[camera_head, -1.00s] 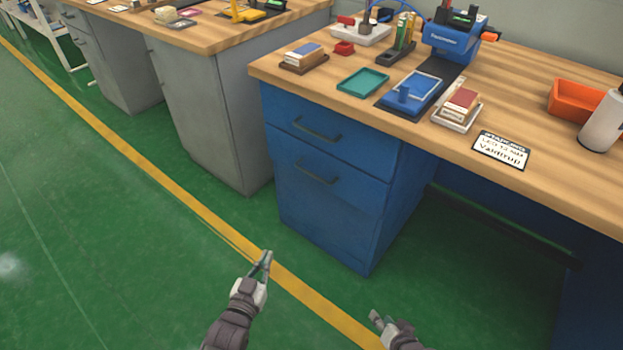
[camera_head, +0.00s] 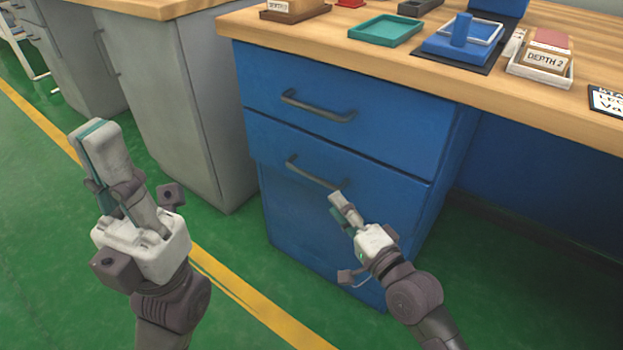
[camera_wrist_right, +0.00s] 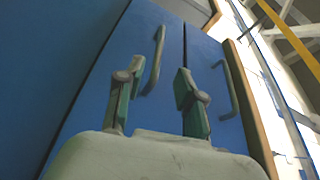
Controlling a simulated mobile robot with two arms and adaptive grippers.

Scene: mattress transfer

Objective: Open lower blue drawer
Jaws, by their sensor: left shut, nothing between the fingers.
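The lower blue drawer (camera_head: 380,185) is closed in the blue cabinet, with a dark bar handle (camera_head: 312,174) near its top. In the right wrist view that handle (camera_wrist_right: 156,62) shows ahead, between the directions of my two fingers. My right gripper (camera_head: 338,204) is just below and right of the handle's right end in the head view. In the right wrist view its fingers (camera_wrist_right: 156,92) are apart with nothing between them, and it does not visibly grip the handle. My left gripper (camera_head: 92,138) is shut and empty, raised at the left, away from the drawer.
The upper blue drawer (camera_head: 400,120) is closed, with its own handle (camera_head: 318,106). A wooden worktop (camera_head: 520,90) overhangs above, holding a teal tray (camera_head: 385,30) and other items. A grey cabinet (camera_head: 180,110) stands at left. Green floor (camera_head: 40,250) is clear in front.

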